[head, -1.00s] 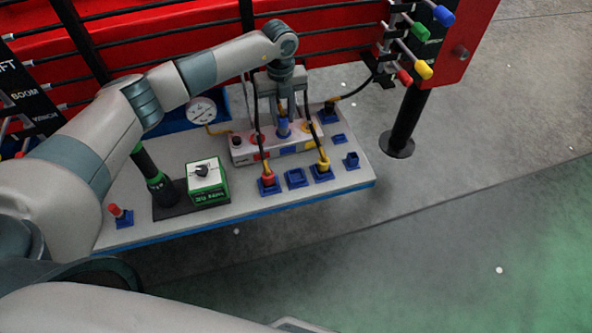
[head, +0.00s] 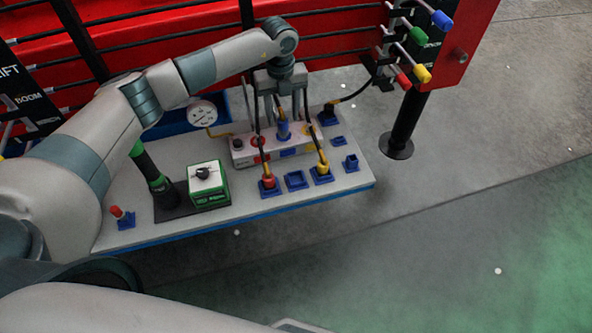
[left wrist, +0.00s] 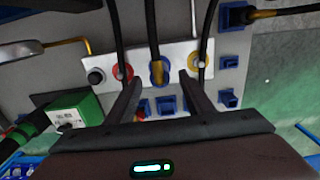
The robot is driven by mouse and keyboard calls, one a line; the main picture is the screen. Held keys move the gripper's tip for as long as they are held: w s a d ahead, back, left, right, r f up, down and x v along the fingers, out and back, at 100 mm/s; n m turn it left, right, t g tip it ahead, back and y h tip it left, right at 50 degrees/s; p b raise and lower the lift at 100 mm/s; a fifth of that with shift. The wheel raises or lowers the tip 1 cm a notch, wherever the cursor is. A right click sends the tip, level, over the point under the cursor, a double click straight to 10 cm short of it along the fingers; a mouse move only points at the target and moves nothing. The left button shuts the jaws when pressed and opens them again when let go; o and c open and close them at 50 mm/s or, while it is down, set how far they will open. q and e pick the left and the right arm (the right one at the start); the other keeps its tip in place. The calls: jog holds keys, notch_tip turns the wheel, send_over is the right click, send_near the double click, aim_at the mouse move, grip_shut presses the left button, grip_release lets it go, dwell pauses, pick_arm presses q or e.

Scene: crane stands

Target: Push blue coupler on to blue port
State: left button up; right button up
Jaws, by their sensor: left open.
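The blue coupler (head: 283,130) stands upright at the middle of the white port block (head: 240,152), with its hose rising from it. In the left wrist view, the blue coupler (left wrist: 157,74) sits at the blue port between the red and yellow ones. The port is mostly hidden under it, and I cannot tell how fully it is seated. My left gripper (head: 281,112) is open above the block. In the left wrist view, its fingers (left wrist: 159,82) are apart, one on each side of the coupler's line. My right gripper is not in view.
A red-banded coupler (head: 268,182) and a yellow-banded one (head: 322,168) stand in blue holders in front of the block. A green box with a knob (head: 208,185) and a gauge (head: 202,113) are to the left. Black hoses hang close around the gripper.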

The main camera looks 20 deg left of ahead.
pick_arm(q)
jog(key=shift+r+p, duration=0.75)
jog(key=shift+r, duration=0.85)
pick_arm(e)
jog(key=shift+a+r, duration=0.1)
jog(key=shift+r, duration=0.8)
pick_arm(q)
jog(key=shift+r+b, duration=0.35)
jog(key=shift+r, duration=0.4)
notch_tip(320, 180, up, 16)
jog(key=b, duration=0.4)
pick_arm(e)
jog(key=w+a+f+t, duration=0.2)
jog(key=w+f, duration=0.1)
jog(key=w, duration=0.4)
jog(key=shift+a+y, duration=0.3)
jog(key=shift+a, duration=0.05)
pick_arm(q)
jog(key=shift+f, duration=0.15)
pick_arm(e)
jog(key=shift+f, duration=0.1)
